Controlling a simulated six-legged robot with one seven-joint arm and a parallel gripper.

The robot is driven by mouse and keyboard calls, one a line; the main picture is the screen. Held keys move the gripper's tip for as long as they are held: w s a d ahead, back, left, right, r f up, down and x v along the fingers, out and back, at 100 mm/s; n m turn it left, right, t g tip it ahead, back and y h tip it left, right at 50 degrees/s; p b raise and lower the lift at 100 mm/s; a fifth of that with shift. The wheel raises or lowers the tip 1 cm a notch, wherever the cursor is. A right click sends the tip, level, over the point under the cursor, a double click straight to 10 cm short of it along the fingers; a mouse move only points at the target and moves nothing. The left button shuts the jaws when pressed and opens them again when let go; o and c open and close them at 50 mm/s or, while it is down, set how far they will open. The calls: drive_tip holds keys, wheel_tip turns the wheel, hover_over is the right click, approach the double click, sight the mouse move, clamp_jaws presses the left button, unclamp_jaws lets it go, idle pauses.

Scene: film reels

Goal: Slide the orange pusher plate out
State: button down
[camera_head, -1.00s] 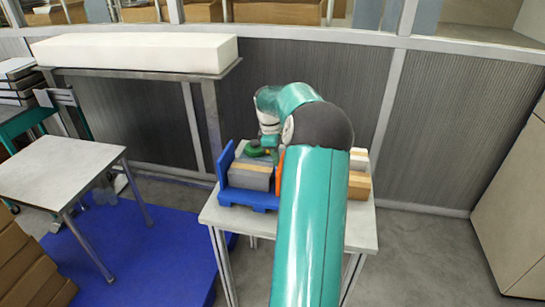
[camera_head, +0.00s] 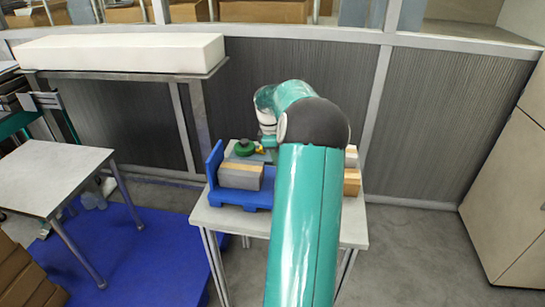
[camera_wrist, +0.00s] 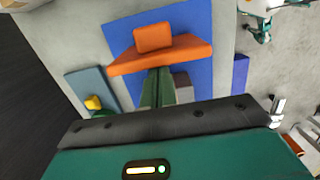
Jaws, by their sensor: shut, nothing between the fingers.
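The orange pusher plate (camera_wrist: 165,56) shows in the wrist view, with a raised orange block (camera_wrist: 152,37) on its far side. It lies over the blue tray (camera_wrist: 190,22). My gripper (camera_wrist: 158,75) is shut and empty, its green fingertips at the plate's near edge; I cannot tell whether they touch. In the head view my arm hides the plate and fingers. The blue tray (camera_head: 214,170) stands on a small table there, with a grey box (camera_head: 240,176) at its left end and bare blue floor to the box's right.
A green round item (camera_head: 246,147) with a yellow part sits behind the grey box. Tan boxes (camera_head: 352,181) stand right of my arm on the small table (camera_head: 208,216). A second table (camera_head: 50,175) stands left; a long white block (camera_head: 120,53) lies on a rear shelf.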

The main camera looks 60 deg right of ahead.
drive_tip(key=shift+s+d, duration=0.3)
drive_tip(key=shift+s, duration=0.4)
drive_tip(key=shift+s+d, duration=0.3)
drive_tip(key=shift+s, duration=0.45)
drive_tip(key=shift+s+d, duration=0.3)
drive_tip(key=shift+s, duration=0.4)
drive_tip(key=shift+w+a, duration=0.3)
drive_tip(key=shift+w, duration=0.4)
drive_tip(key=shift+w+a, duration=0.3)
drive_tip(key=shift+w, duration=0.4)
drive_tip(key=shift+r, duration=0.15)
drive_tip(key=shift+r, duration=2.9)
